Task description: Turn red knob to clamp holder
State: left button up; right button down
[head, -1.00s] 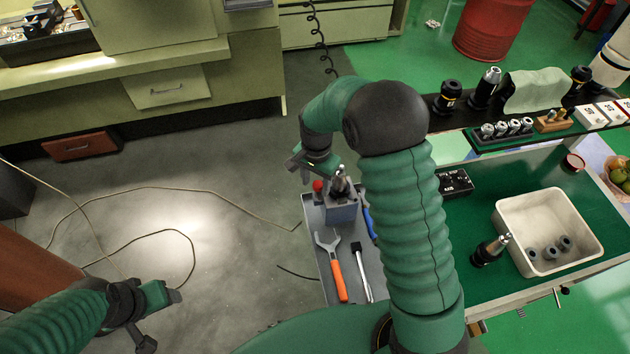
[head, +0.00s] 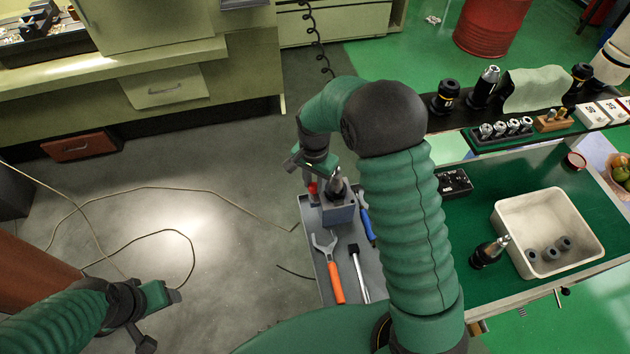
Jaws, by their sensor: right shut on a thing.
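The red knob (head: 312,190) is on the left side of a grey-blue holder block (head: 338,214), which stands on a grey side tray (head: 311,222). A dark tool holder with a metal tip (head: 337,187) stands upright in the block. My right gripper (head: 311,182) is shut on the red knob from above; its wrist and fingers partly hide the knob and the contact. My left gripper (head: 166,318) is at the lower left, over the floor, with its fingers apart and empty, far from the holder.
On the green cart top are a beige bin (head: 510,222), another tool holder (head: 487,252) and a black box (head: 455,184). Cables lie on the floor.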

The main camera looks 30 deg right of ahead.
jog(key=shift+a, duration=0.15)
jog(key=n, duration=0.3)
jog(key=shift+s+n+p, duration=0.1)
jog(key=shift+n+p, duration=0.25)
jog(key=shift+n, duration=0.05)
jog(key=n, duration=0.4)
jog(key=shift+p, duration=0.35)
jog(key=n+p, duration=0.1)
jog(key=n, duration=0.4)
jog(key=shift+n+p, duration=0.35)
jog(key=shift+n, duration=1.45)
jog(key=shift+f, duration=0.1)
jog(key=c, duration=1.1)
grip_release()
